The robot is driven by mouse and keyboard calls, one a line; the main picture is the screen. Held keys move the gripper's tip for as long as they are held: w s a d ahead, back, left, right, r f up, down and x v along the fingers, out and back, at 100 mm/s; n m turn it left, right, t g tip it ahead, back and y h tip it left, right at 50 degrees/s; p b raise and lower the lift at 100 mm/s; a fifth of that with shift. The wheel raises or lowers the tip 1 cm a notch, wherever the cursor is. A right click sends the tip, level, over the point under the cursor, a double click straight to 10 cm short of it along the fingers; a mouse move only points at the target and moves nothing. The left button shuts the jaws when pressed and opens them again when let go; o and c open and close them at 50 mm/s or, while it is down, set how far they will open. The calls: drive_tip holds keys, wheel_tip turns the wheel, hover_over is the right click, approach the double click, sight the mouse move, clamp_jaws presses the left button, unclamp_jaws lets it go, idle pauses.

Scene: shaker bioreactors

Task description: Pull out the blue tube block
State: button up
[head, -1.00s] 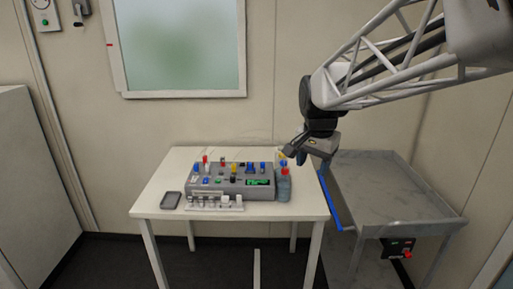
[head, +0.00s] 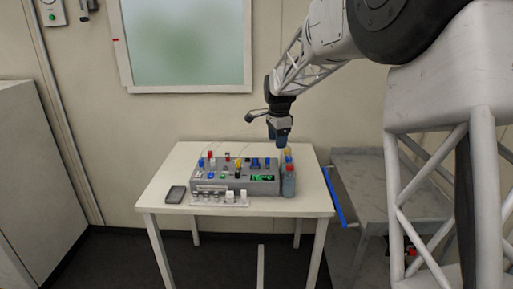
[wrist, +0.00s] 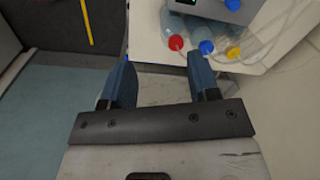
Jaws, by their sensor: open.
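A grey bioreactor box (head: 205,182) stands on the white table, with several small coloured parts on its top and front. Blue parts (head: 255,163) show on its top right; I cannot tell which is the blue tube block. In the wrist view a corner of the box (wrist: 210,11) and a blue knob (wrist: 233,4) show at the top edge. My gripper (head: 279,138) is above the box's back right, pointing down, clear of the parts. In the wrist view its two blue fingers (wrist: 162,82) are apart with nothing between them.
Bottles (head: 288,184) with red and yellow caps stand at the box's right end. In the wrist view a red cap (wrist: 176,42) and blue caps (wrist: 206,47) show, with clear tubing beside them. A white rack (head: 219,201) and a dark flat object (head: 175,194) lie in front.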

sight(256, 164)
drive_tip(key=w+a+f+m, duration=0.1)
drive_tip(key=w+a+f, duration=0.1)
drive_tip(key=w+f, duration=0.1)
drive_tip(key=w+a+f+m, duration=0.2)
drive_tip(key=w+a+f, duration=0.1)
drive_tip(key=w, duration=0.3)
drive_tip(key=w+a+f+m, duration=0.1)
drive_tip(key=w+a+f, duration=0.2)
drive_tip(key=w+f, duration=0.1)
drive_tip(key=shift+w+f+g, duration=0.3)
drive_tip(key=shift+w, duration=0.15)
drive_tip(key=shift+d+f, duration=0.1)
drive_tip(key=shift+f, duration=3.8)
drive_tip(key=shift+c, duration=0.4)
clamp_jaws()
drive_tip(key=shift+r, duration=1.55)
